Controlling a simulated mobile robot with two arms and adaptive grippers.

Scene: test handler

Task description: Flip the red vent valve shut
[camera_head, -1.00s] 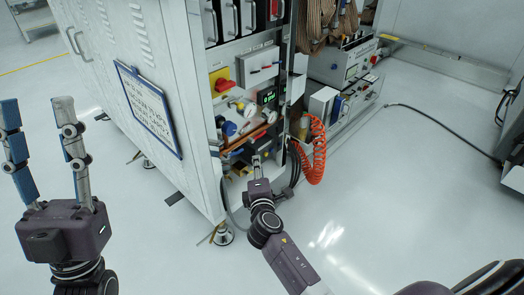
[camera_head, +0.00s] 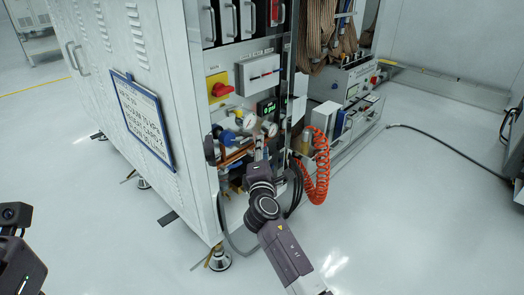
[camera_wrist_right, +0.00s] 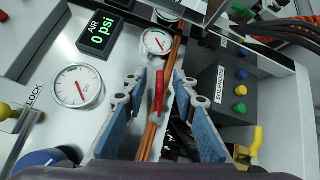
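The red vent valve handle (camera_wrist_right: 159,92) stands in the wrist view in front of copper pipes (camera_wrist_right: 151,140). My right gripper (camera_wrist_right: 160,84) is open, with one blue-padded finger on each side of the red handle. Gaps show between the handle and both fingers. In the head view my right gripper (camera_head: 262,158) reaches in at the lower panel of the cabinet, and I cannot make out the red handle there. My left gripper (camera_head: 18,262) is only partly in the head view at the lower left edge; its fingers are out of frame.
Gauges (camera_wrist_right: 77,88) and an "AIR 0 psi" display (camera_wrist_right: 100,33) sit beside the pipes. A solenoid box (camera_wrist_right: 225,88) with coloured buttons is to the right. A red-and-yellow rotary switch (camera_head: 219,88) is higher on the panel. An orange coiled hose (camera_head: 320,170) hangs at right.

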